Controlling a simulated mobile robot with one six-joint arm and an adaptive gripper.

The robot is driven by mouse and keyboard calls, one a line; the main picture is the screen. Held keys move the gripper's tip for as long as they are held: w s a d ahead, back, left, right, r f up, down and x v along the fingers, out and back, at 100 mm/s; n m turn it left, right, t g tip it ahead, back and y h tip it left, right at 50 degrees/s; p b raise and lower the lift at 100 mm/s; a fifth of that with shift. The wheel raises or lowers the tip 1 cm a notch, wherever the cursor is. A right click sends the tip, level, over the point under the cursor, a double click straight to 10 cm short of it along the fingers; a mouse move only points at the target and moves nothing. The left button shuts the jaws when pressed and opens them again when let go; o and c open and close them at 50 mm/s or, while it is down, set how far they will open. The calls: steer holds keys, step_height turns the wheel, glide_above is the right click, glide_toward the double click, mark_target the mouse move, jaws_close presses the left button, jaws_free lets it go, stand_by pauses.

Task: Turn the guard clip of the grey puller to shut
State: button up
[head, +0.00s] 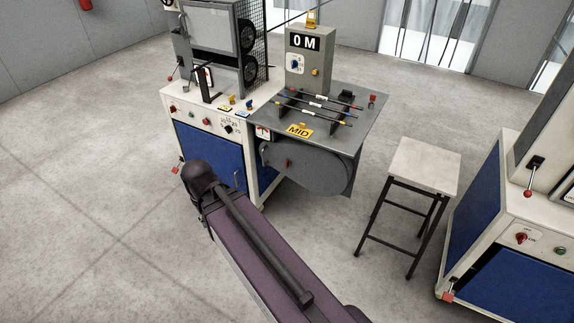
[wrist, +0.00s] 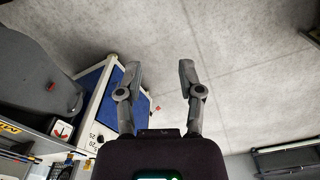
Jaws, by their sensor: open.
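The grey puller (head: 208,28) appears to be the grey unit with a window and two black wheels behind mesh, on top of the white and blue machine in the head view. I cannot make out its guard clip or its position for certain. A red-knobbed lever (head: 173,74) hangs at the unit's left side. My gripper (wrist: 160,72) is open and empty in the wrist view, with bare floor between its fingers. In the head view its fingers are hidden, and my arm reaches up from the bottom to in front of the machine.
A grey side table (head: 365,120) holds several rods and a yellow MID sign (head: 299,131). A grey box marked 0 M (head: 307,60) stands behind. A stool (head: 425,165) and another white and blue machine (head: 500,225) stand right. The floor at left is clear.

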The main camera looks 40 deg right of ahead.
steer(key=w+d+f+m+t+h+b, duration=0.1)
steer(key=w+d+f+m+h+b, duration=0.15)
steer(key=w+d+f+b, duration=0.4)
steer(key=m+t+h+b, duration=0.4)
steer(key=m+h+b, duration=0.65)
steer(key=b, duration=1.85)
glide_toward(287, 164)
steer(key=shift+s+a+r+y, duration=0.15)
steer(key=shift+s+a+r, duration=0.1)
steer(key=shift+a+r, duration=0.4)
steer(key=shift+s+a+r+y, duration=0.2)
steer(key=shift+a+r, duration=0.3)
steer(key=shift+a, duration=0.25)
steer(key=b+x, duration=0.5)
steer(key=x, duration=0.8)
steer(key=shift+w+d+f, duration=0.1)
steer(key=shift+d+f, duration=0.05)
steer(key=shift+d, duration=0.1)
jaws_close()
